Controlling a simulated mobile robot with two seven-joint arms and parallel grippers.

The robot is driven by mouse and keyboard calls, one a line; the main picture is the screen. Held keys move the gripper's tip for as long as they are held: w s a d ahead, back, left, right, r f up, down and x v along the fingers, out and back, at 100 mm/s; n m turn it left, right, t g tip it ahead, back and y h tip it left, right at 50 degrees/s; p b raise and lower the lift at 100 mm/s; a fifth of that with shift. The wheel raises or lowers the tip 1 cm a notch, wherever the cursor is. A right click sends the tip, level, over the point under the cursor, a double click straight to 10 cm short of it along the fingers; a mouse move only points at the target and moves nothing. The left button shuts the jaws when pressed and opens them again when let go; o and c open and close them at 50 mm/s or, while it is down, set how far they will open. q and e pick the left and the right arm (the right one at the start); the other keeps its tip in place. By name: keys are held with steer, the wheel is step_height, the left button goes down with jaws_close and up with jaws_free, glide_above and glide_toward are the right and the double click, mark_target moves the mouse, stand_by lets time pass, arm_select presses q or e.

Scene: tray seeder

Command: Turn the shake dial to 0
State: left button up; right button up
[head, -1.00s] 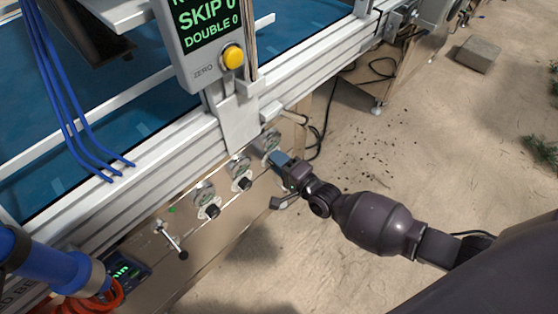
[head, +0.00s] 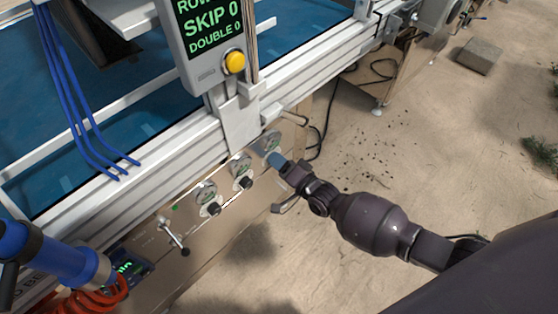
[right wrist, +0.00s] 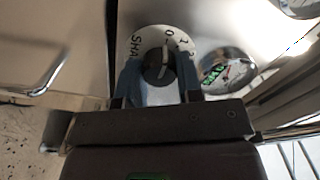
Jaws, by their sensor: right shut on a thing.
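A light mark on the knob points roughly up toward the digits near 0; I cannot tell the exact setting. My right gripper (right wrist: 158,80) is shut on the knob, with one blue finger on each side. In the head view the right gripper (head: 272,156) reaches the rightmost dial in the row on the machine's front panel and hides its knob. My left gripper is not in view.
Two more gauges with black knobs (head: 213,209) (head: 245,183) sit left along the panel, with a small lever (head: 174,238) beyond. A display box with a yellow button (head: 234,62) stands above. A white rail (head: 170,150) runs over the panel. Open floor lies right.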

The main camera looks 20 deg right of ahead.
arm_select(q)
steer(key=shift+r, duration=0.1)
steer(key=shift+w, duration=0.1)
arm_select(e)
steer(key=o, duration=0.9)
arm_select(q)
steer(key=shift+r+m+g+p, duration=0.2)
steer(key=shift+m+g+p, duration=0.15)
steer(key=shift+p, duration=0.65)
arm_select(e)
steer(key=shift+v, duration=5.4)
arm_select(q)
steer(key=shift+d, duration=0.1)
arm_select(e)
steer(key=shift+s+r, duration=0.1)
steer(key=shift+s, duration=0.05)
